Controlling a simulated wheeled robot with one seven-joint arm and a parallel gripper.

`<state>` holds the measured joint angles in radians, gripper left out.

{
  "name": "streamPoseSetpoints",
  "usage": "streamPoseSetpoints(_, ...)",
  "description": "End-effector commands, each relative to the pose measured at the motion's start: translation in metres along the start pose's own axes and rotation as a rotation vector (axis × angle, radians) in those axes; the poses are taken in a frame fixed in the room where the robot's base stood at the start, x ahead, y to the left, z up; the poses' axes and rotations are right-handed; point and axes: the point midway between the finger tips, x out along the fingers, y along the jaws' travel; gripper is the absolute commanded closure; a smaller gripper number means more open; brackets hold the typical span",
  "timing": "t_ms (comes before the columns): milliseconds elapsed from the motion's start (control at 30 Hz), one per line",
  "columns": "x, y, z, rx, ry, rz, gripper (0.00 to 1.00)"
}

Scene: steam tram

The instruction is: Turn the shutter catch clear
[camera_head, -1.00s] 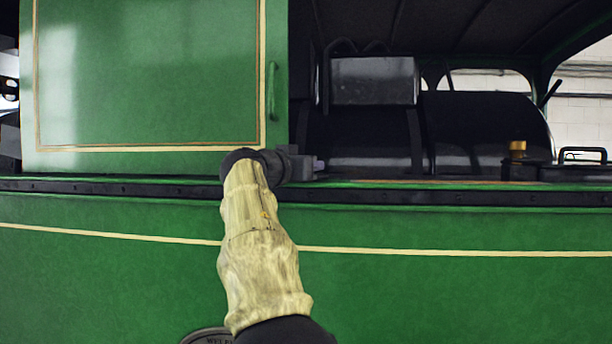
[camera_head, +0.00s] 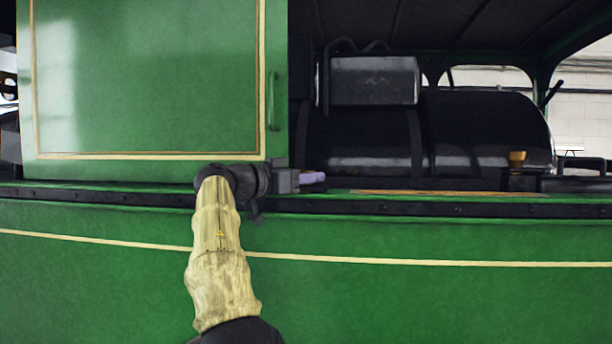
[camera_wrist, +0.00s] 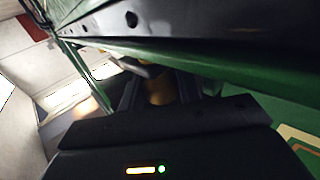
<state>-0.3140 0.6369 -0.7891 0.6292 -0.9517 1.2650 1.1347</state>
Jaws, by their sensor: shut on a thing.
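The green shutter panel (camera_head: 150,80) with its cream border stands at the left in the head view, with a slim green handle (camera_head: 271,100) near its right edge. My gripper (camera_head: 312,178) points right along the dark ledge, just below the panel's lower right corner, with a pale lilac piece at its tip. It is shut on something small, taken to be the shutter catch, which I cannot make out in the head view. In the wrist view a brass-coloured piece (camera_wrist: 158,90) shows between the dark fingers; I cannot tell whether they touch it.
The dark riveted ledge (camera_head: 450,208) runs along the green side wall (camera_head: 420,300). Behind the opening is a dark boiler (camera_head: 480,125), with a brass cup (camera_head: 517,158) at the right. The opening right of my gripper looks clear above the ledge.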

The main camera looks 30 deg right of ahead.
Motion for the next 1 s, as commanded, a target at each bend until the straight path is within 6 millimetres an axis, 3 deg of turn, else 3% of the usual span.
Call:
streamPoseSetpoints(100,0.000,0.000,-0.001,0.000,0.002,-0.001,0.89)
streamPoseSetpoints(133,0.000,0.000,-0.001,0.000,0.002,-0.001,0.64)
streamPoseSetpoints(233,0.000,0.000,0.000,0.000,0.001,-0.001,0.46)
streamPoseSetpoints(767,-0.002,-0.001,0.001,-0.001,0.000,-0.003,0.46)
streamPoseSetpoints(1000,-0.019,-0.002,0.001,-0.001,0.001,0.003,0.46)
